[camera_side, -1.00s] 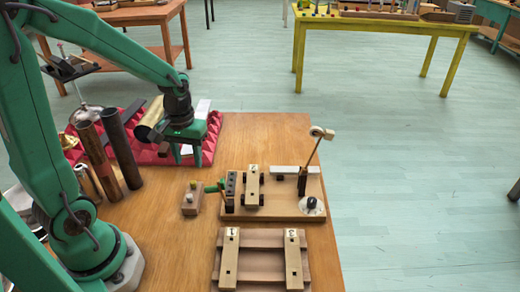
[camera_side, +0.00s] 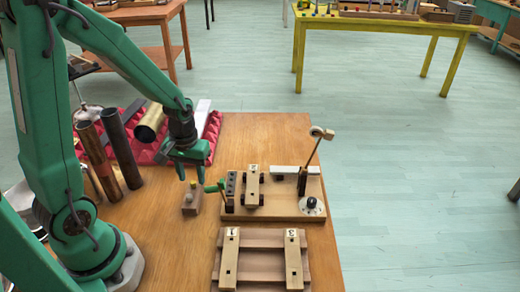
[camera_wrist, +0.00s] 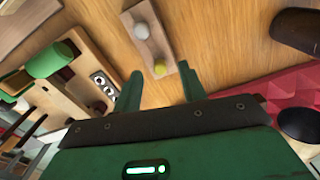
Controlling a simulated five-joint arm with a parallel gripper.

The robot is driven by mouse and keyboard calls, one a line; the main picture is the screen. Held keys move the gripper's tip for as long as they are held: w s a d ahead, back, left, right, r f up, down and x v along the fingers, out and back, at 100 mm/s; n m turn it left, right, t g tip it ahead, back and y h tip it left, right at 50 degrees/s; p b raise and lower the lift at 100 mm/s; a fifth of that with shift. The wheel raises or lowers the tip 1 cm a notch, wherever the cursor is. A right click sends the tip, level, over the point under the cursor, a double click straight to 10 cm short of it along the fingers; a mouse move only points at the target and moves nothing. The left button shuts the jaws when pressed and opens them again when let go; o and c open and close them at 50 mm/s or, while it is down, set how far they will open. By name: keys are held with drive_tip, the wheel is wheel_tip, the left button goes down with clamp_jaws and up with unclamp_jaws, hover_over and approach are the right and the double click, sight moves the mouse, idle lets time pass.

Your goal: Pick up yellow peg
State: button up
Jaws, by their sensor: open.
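The yellow peg (camera_wrist: 160,69) stands at one end of a small wooden block (camera_wrist: 152,42), with a white peg (camera_wrist: 141,30) beside it. The block also shows in the side view (camera_side: 190,206), on the table left of the larger board. My gripper (camera_side: 191,179) is open, pointing down just above and behind the block. In the wrist view my gripper (camera_wrist: 160,72) has its two fingers apart, and the yellow peg appears in the gap between their tips. Nothing is held. The side view does not show clearly how high the fingertips are above the peg.
A board (camera_side: 285,213) with a green-handled piece (camera_side: 214,187) stands close right of the block. Upright dark tubes (camera_side: 122,150) stand to the left. A red padded mat (camera_side: 146,155) with a brass cylinder lies behind. A slatted wooden frame (camera_side: 262,258) lies in front.

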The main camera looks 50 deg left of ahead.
drive_tip(key=shift+f, duration=1)
drive_tip(key=shift+c, duration=0.3)
clamp_jaws()
